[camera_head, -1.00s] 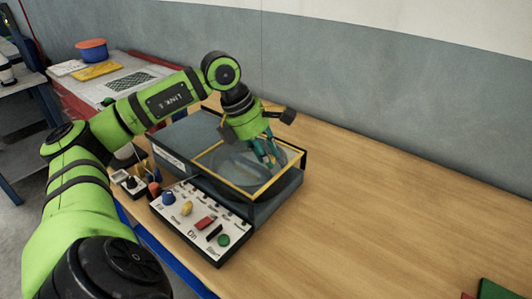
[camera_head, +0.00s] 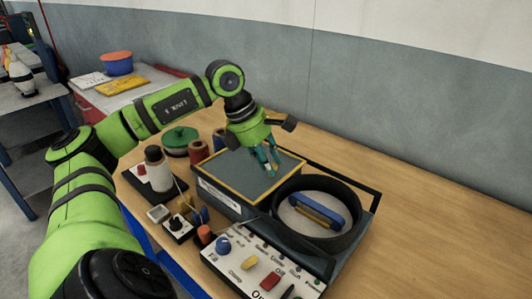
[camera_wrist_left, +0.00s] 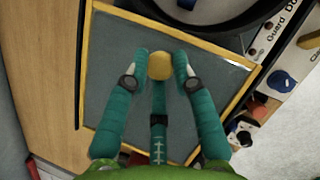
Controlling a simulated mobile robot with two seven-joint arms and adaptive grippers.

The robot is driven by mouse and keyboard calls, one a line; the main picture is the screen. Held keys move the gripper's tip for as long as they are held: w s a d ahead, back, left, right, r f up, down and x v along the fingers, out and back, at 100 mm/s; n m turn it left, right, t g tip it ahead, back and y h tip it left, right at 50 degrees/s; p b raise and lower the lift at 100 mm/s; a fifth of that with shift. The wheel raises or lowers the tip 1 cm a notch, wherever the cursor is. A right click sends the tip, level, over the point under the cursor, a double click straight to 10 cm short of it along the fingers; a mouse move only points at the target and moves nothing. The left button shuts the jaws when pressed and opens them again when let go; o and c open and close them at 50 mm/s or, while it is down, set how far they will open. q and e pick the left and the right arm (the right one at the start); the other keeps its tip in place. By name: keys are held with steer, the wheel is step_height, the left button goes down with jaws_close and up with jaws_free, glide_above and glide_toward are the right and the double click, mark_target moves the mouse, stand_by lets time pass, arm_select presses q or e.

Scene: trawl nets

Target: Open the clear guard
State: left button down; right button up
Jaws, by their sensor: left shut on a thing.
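The clear guard (camera_head: 232,174) is a flat see-through pane with a yellow frame; it also shows in the left wrist view (camera_wrist_left: 112,75). It lies over the left part of the machine box. The round dark ring (camera_head: 348,240) to its right is uncovered, with a blue and yellow piece (camera_head: 318,211) inside. My left gripper (camera_head: 270,172) is above the pane. In the left wrist view its teal fingers (camera_wrist_left: 161,62) are closed around a round yellow knob (camera_wrist_left: 160,67) on the guard. My right gripper is not in view.
A control panel (camera_head: 240,262) with knobs and buttons is at the front of the machine. Spools (camera_head: 158,170) and a small switch box (camera_head: 178,228) stand to the left. The wooden table (camera_head: 440,235) is clear to the right.

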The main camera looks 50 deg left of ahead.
arm_select(q)
steer(key=shift+w+d+r, duration=0.15)
steer(key=shift+d, duration=0.15)
steer(key=c, duration=1)
jaws_free()
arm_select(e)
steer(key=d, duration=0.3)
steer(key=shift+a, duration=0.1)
arm_select(q)
steer(key=v, duration=1.2)
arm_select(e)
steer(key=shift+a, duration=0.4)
